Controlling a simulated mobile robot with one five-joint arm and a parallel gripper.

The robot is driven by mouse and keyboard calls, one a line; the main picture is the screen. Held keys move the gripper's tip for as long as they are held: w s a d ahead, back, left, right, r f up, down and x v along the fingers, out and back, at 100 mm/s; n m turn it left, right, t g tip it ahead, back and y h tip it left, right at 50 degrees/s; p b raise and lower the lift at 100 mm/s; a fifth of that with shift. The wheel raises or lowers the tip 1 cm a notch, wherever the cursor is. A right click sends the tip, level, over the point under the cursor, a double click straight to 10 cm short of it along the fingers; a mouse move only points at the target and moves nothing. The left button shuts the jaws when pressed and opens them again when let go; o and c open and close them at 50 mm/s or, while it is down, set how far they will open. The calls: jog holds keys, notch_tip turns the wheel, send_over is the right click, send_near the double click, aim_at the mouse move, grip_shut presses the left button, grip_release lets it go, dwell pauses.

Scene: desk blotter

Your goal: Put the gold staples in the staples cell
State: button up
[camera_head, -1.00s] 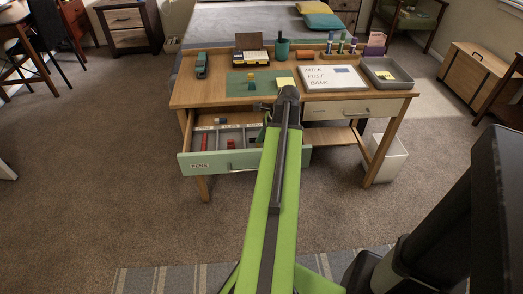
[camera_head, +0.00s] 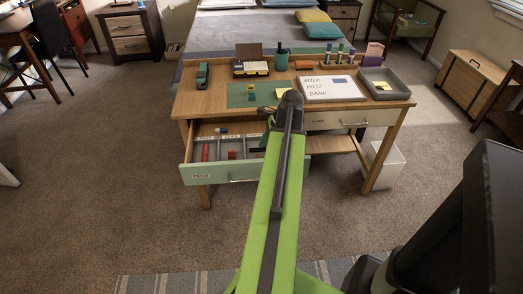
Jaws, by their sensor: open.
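A small gold block (camera_head: 252,88), which looks like the gold staples, rests on the green blotter (camera_head: 238,100) on the desk. The open drawer (camera_head: 222,173) below holds divided cells with small labels. I cannot read clearly which is the staples cell. A red item (camera_head: 205,152) and a blue-and-white item (camera_head: 221,131) lie in the drawer. My gripper (camera_head: 268,110) is a small dark shape by the arm's end, in front of the blotter near the desk's front edge. It is open with nothing visible in it. My arm hides the drawer's right part.
A yellow note (camera_head: 281,93) lies by the arm's end. A whiteboard (camera_head: 330,88) and a grey tray (camera_head: 385,84) are at the right. A green stapler (camera_head: 202,75), a card box (camera_head: 251,67) and a green cup (camera_head: 282,60) stand behind. A white bin (camera_head: 383,165) is on the floor.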

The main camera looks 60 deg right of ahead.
jog(key=p+v, duration=0.6)
jog(key=v, duration=0.2)
jog(key=shift+r, duration=0.4)
